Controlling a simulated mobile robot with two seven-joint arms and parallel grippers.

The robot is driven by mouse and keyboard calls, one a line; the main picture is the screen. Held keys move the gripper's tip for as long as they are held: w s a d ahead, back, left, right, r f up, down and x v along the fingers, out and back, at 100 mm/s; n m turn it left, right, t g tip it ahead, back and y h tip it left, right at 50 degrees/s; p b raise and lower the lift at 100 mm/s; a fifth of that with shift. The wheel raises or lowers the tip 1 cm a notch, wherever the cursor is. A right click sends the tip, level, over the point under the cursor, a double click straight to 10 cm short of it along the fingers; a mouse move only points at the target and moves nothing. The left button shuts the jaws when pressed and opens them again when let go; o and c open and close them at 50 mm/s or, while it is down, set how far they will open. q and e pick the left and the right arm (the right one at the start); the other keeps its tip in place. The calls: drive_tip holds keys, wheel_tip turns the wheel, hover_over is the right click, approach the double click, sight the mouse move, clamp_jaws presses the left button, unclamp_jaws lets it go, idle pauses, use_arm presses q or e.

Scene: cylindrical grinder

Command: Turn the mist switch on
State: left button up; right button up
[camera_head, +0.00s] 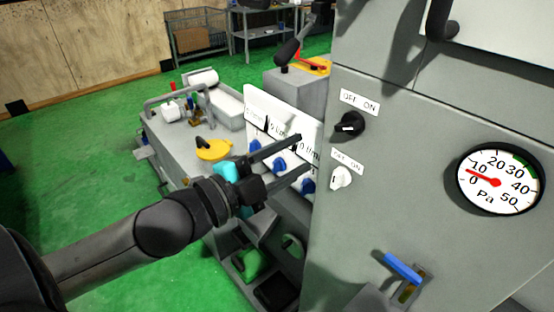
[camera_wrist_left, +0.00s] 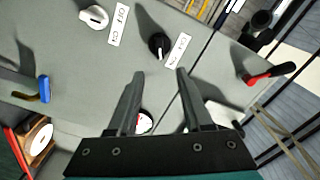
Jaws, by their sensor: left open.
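A black rotary knob (camera_head: 350,124) and a white rotary knob (camera_head: 341,177) sit on the grey cabinet face, each below an OFF ON label. I cannot tell from the labels which one is the mist switch. The black knob also shows in the left wrist view (camera_wrist_left: 158,45), just beyond the fingertips, and the white knob (camera_wrist_left: 95,16) lies farther up and left. My left gripper (camera_head: 304,154) is open and empty, left of the two knobs in the head view; its fingers (camera_wrist_left: 160,73) are apart from both. My right gripper is not in view.
A round Pa gauge (camera_head: 498,180) and a blue lever (camera_head: 403,266) are on the same cabinet. A white panel with blue knobs (camera_head: 279,165) stands behind my left fingers. A red lever (camera_head: 311,62) with a dark handle is behind. Green floor (camera_head: 70,170) is open at left.

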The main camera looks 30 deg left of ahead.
use_arm(q)
drive_tip(key=shift+p+v, duration=0.9)
drive_tip(key=shift+v, duration=0.65)
